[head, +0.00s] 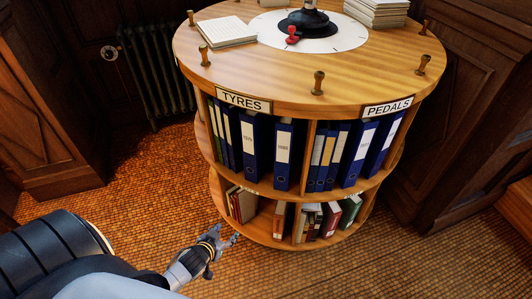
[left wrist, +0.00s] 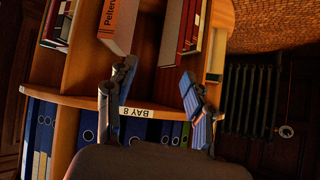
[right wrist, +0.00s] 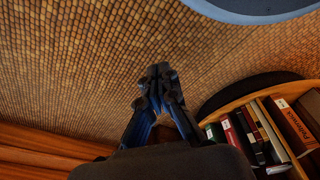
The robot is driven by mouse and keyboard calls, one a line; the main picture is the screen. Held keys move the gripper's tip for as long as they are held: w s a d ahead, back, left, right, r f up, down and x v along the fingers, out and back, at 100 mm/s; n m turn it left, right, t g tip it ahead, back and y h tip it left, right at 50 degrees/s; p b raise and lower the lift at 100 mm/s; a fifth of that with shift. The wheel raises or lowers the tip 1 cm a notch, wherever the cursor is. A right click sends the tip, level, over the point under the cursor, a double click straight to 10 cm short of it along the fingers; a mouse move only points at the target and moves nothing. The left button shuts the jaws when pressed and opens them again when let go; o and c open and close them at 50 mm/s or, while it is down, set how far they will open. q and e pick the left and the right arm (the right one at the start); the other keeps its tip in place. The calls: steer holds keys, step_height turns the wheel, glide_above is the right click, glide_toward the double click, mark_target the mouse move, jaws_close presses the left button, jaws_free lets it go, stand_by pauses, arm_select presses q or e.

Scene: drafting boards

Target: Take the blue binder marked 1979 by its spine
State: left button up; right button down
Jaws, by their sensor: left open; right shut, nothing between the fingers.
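Blue binders stand upright on the upper shelf of the round wooden bookcase (head: 290,97). Under the TYRES sign is a blue binder (head: 249,138) whose white spine label seems to read 1979, though the print is very small. Another blue binder (head: 283,155) stands to its right with a similar label. My left gripper (head: 228,238) is open and empty, low in front of the bookcase, apart from the binders. In the left wrist view its fingers (left wrist: 158,72) are spread before the BAY 8 shelf edge. My right gripper (right wrist: 160,72) is shut and empty, above the tiled floor.
The lower shelf holds books (head: 318,220). The top carries a stack of paper (head: 227,31), a dial with a black base (head: 308,22) and brass pegs (head: 319,82) round its rim. A radiator (head: 158,68) and dark panelling stand behind.

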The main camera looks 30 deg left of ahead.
arm_select(q)
steer(key=w+a+r+t+b, duration=0.2)
steer(key=w+r+b, duration=0.1)
steer(key=w, duration=0.1)
steer(key=t+b, duration=0.6)
steer(key=b, duration=0.3)
glide_toward(248, 156)
steer(key=shift+h, duration=0.4)
steer(key=w, duration=0.8)
steer(key=shift+w+a, duration=0.35)
steer(key=shift+a, duration=0.05)
steer(key=w, duration=0.2)
steer(key=w+f+b, duration=0.1)
steer(key=w, duration=0.1)
steer(key=shift+w+b, duration=0.15)
steer(key=shift+b, duration=0.15)
steer(key=shift+w+f, duration=0.1)
steer(key=shift+w, duration=0.35)
arm_select(e)
steer(key=w+r+t, duration=0.1)
steer(key=w+r, duration=0.2)
steer(key=r, duration=0.8)
steer(key=shift+w+a+r, duration=0.25)
steer(key=shift+r, duration=0.05)
arm_select(q)
jaws_close()
